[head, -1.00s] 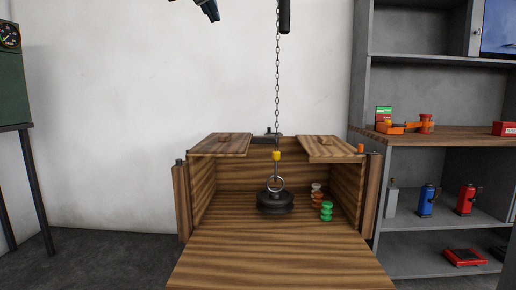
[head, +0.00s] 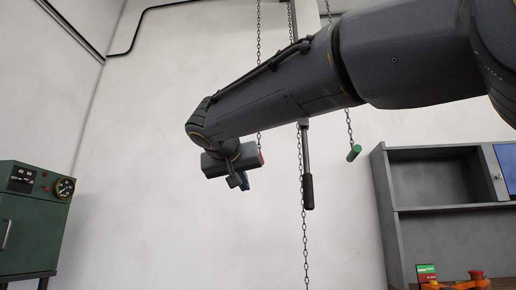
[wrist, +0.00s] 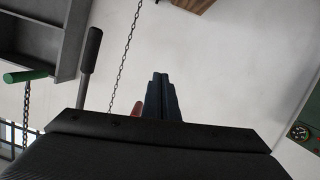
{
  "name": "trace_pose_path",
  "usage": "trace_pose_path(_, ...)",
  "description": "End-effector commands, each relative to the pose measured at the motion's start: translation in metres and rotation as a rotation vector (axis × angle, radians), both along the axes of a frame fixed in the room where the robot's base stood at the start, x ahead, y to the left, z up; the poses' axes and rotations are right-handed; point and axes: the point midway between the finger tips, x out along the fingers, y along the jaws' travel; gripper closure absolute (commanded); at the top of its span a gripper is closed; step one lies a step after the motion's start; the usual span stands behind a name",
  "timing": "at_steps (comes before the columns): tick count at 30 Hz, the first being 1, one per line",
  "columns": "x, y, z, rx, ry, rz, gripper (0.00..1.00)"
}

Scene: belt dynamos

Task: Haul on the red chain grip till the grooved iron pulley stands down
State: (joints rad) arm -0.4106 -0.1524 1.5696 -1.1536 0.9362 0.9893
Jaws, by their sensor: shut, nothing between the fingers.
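My gripper (head: 243,183) is raised before the white wall, its fingers shut and empty. In the wrist view its dark blue fingers (wrist: 160,95) are together. The red chain grip (head: 262,158) shows as a small red piece just behind my gripper, mostly hidden; a chain runs up above it behind my arm. In the wrist view the red grip (wrist: 137,108) sits beside the fingers, its lower part hidden by my gripper body. I cannot tell whether they touch. The grooved iron pulley is out of both current views.
A black-handled rod (head: 308,190) hangs right of my gripper, beside a long chain (head: 305,250). A green grip (head: 354,153) hangs on another chain farther right. Grey shelving (head: 435,185) stands at right, a green gauge cabinet (head: 35,220) at left.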

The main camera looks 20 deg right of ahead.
Motion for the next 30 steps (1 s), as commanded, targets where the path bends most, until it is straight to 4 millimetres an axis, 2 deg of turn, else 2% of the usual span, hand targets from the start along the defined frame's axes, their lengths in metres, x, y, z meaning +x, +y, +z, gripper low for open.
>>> trace_pose_path(1, -0.001, 0.000, 0.012, -0.001, 0.000, -0.001, 1.00)
trace_pose_path(3, -0.001, 0.000, 0.022, -0.001, 0.000, -0.002, 1.00)
trace_pose_path(30, 0.002, -0.001, 0.133, 0.000, 0.002, -0.002, 1.00)
